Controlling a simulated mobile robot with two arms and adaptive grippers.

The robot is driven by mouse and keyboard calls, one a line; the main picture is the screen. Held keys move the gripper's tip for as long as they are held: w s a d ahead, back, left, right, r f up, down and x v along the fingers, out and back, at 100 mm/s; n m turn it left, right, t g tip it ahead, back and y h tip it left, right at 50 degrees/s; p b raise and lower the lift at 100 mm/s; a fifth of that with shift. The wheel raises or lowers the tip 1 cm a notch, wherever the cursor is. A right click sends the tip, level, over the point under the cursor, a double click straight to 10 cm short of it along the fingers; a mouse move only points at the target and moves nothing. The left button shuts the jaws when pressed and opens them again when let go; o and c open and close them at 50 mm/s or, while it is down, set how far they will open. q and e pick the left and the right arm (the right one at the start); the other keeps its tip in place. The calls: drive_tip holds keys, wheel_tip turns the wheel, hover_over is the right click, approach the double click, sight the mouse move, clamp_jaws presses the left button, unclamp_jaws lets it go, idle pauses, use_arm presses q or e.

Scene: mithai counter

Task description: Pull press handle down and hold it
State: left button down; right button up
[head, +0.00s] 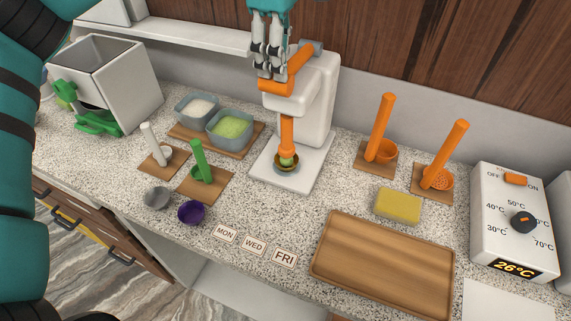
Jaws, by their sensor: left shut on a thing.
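The white press (322,88) stands on its white base against the back wall, with an orange handle (301,60) at its top. My left gripper (270,70) reaches down from the top edge and is shut on the handle near its free end. The handle slopes down from the pivot toward the gripper. An orange plunger (287,135) points straight down over a small dark gold mould (287,168) with green filling. The plunger's tip is at the filling; I cannot tell how hard it presses. My right gripper is out of view.
Left of the press are bins of white and green filling (231,127), small tools on boards and a grey hopper (107,80). Right are two orange tools, a yellow sponge (398,206), a wooden tray (383,265) and a temperature box (515,225). Day cards (254,244) lie in front.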

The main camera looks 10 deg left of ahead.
use_arm(q)
drive_tip(key=shift+w+f, duration=0.1)
drive_tip(key=shift+f, duration=0.55)
drive_tip(key=shift+f+b, duration=0.75)
drive_tip(key=shift+r, duration=0.2)
idle(0.6)
drive_tip(key=r+p, duration=0.2)
drive_tip(key=shift+w+d+r+p, duration=0.15)
drive_tip(key=shift+w+r+p, duration=0.15)
drive_tip(key=shift+w+p, duration=0.1)
wheel_tip(320, 180, up, 3)
drive_tip(key=p, duration=0.2)
drive_tip(key=shift+r+p, duration=0.15)
drive_tip(key=shift+p, duration=0.15)
wheel_tip(320, 180, up, 9)
drive_tip(key=p, duration=0.7)
